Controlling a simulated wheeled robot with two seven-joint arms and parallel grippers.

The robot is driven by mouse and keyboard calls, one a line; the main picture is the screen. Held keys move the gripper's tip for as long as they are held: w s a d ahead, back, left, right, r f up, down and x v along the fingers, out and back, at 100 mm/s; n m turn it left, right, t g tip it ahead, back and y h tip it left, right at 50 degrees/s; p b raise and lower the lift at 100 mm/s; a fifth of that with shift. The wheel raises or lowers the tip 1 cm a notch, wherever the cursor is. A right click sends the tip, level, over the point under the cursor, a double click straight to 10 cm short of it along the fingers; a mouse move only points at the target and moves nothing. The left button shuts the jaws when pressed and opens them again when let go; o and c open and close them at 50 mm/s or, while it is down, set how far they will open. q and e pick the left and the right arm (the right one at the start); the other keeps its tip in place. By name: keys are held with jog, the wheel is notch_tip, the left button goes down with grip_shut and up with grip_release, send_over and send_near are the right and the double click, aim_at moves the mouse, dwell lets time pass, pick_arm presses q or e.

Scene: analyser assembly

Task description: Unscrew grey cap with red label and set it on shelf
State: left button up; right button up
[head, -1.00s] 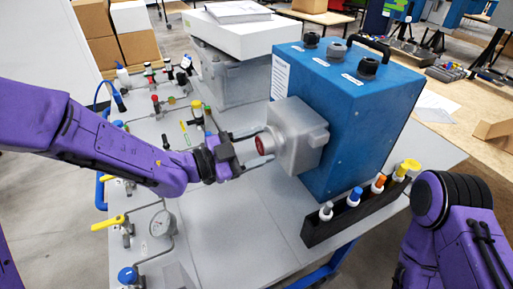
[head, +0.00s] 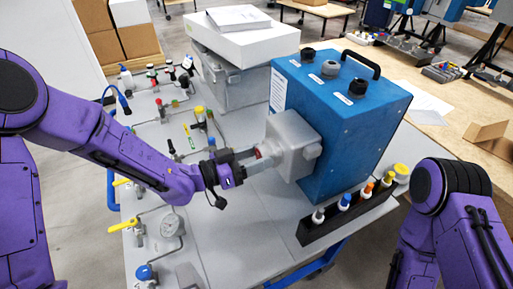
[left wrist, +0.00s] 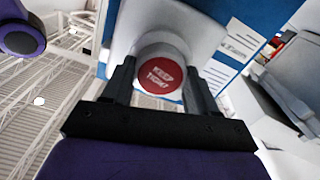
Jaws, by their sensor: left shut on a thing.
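The grey cap shows its red label, which reads "KEEP TIGHT", in the left wrist view (left wrist: 162,78). It sits on the front of a grey housing (head: 292,143) on the left side of the blue analyser box (head: 345,125). My left gripper (head: 257,160) is shut on the cap, with one finger on each side of it in the left wrist view (left wrist: 160,90). I cannot tell which surface is the shelf.
A black rack (head: 322,234) with several coloured-cap bottles stands along the front of the blue box. Grey tabletop (head: 235,235) below the gripper is clear.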

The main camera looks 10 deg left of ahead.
pick_arm(q)
jog(key=n+p, duration=0.2)
jog(key=n, duration=0.1)
jog(key=n+p, duration=0.1)
jog(key=shift+w+a+r+n, duration=0.1)
jog(key=shift+r+n, duration=0.2)
jog(key=shift+n, duration=0.1)
jog(key=n+p, duration=0.2)
jog(key=n, duration=0.1)
jog(key=shift+n+p, duration=0.4)
jog(key=n+p, duration=0.2)
jog(key=n, duration=0.2)
jog(key=shift+f+n+p, duration=0.1)
jog(key=shift+n+p, duration=0.4)
jog(key=shift+n, duration=0.4)
jog(key=shift+w+f+n, duration=0.1)
jog(key=shift+f+n, duration=0.05)
jog(key=shift+n, duration=0.45)
jog(key=o, duration=1.3)
jog(key=shift+a+f, duration=0.1)
